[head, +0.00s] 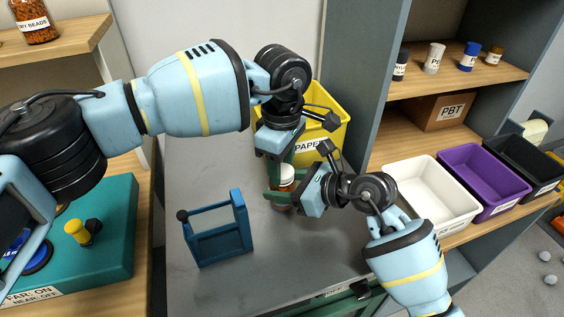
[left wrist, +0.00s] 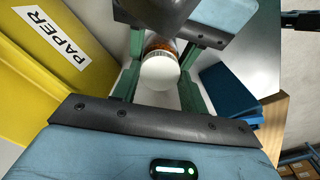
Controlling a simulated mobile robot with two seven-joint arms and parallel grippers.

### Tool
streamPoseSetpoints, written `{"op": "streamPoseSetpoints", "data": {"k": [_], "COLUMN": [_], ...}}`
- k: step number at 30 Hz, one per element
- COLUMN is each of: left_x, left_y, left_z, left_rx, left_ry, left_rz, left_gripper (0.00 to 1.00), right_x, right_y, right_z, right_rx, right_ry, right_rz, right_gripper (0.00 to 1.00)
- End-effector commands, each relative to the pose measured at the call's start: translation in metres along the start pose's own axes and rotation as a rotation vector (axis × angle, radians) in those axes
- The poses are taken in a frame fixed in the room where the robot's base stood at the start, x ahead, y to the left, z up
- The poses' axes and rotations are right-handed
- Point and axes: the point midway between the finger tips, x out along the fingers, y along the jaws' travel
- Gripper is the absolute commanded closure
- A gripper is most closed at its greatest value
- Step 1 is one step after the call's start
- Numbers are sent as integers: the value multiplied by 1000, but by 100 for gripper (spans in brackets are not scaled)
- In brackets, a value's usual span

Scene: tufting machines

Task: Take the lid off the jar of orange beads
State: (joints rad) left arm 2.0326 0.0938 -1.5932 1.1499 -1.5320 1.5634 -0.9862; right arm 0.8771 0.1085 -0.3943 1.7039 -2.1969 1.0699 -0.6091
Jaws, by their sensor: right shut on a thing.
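The jar of orange beads (head: 285,184) stands upright in the head view, with a white lid (head: 287,171) on top. In the left wrist view the lid (left wrist: 159,73) faces me, with orange beads (left wrist: 161,45) showing behind it. My right gripper (head: 280,196) is shut on the jar's body below the lid. My left gripper (head: 285,166) is above the jar, pointing down. Its green fingers (left wrist: 157,82) are open on either side of the lid. Whether either finger touches the lid is hard to tell.
A yellow PAPER bin (head: 335,105) stands close behind the grippers. A blue open-topped holder (head: 218,232) sits on the grey table (head: 190,290) to the left. White (head: 430,198) and purple (head: 480,177) bins line the right shelf. Another bead jar (head: 33,22) is at upper left.

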Motion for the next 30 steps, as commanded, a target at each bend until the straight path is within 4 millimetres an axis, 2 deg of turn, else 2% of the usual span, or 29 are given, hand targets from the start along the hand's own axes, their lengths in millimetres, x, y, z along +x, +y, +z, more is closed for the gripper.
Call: {"op": "streamPoseSetpoints", "data": {"k": [1,4,8,11,24,30], "left_x": [0,0,0,0,-1,-1], "left_y": [0,0,0,0,0,0], "left_z": [0,0,0,0,0,0], "left_rx": [0,0,-21,-106,-807,-1060], "left_ry": [0,0,0,0,1,2], "left_rz": [0,0,0,0,0,0], "left_gripper": [72,85,85,85,85,85], "right_x": [0,0,0,0,0,0], "right_y": [0,0,0,0,0,0], "right_z": [0,0,0,0,0,0], "right_rx": [0,0,0,0,0,0], "right_ry": [-1,-1,-1,-1,-1,-1], "right_rz": [0,-1,-1,-1,-1,-1], "right_gripper": [100,100,100,100,100,100]}}
